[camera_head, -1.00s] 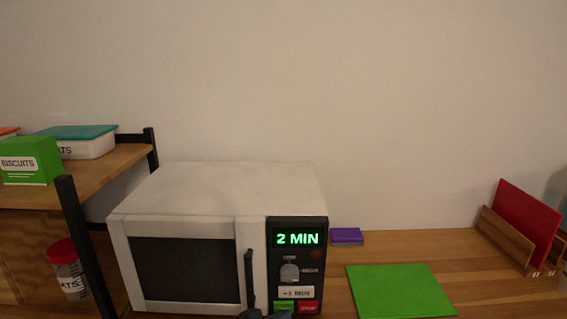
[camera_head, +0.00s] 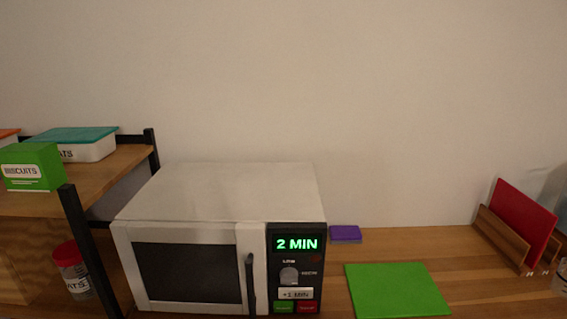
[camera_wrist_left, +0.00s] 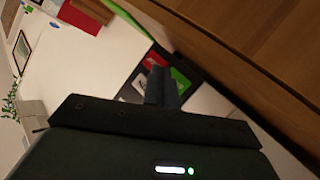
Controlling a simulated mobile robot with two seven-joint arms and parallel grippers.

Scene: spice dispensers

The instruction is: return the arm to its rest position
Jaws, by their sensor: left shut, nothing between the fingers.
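My left gripper (camera_wrist_left: 163,82) shows in the left wrist view, its dark fingers shut together with nothing between them. It points towards the microwave's dark panel, where a red button (camera_wrist_left: 140,81) and a green button (camera_wrist_left: 180,78) show beside and beyond the fingertips. How far apart they are is hard to tell. The left gripper is not in the head view. My right gripper is in neither view. The white microwave (camera_head: 220,190) stands closed on the counter, its display (camera_head: 297,244) reading 2 MIN in green.
A shelf (camera_head: 108,168) at the left bears a green biscuits box (camera_head: 32,167) and a teal-lidded container (camera_head: 85,143). A red-lidded jar (camera_head: 73,268) stands below. A green board (camera_head: 397,290), a purple block (camera_head: 345,233) and a wooden rack (camera_head: 502,240) with a red board lie right of the microwave.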

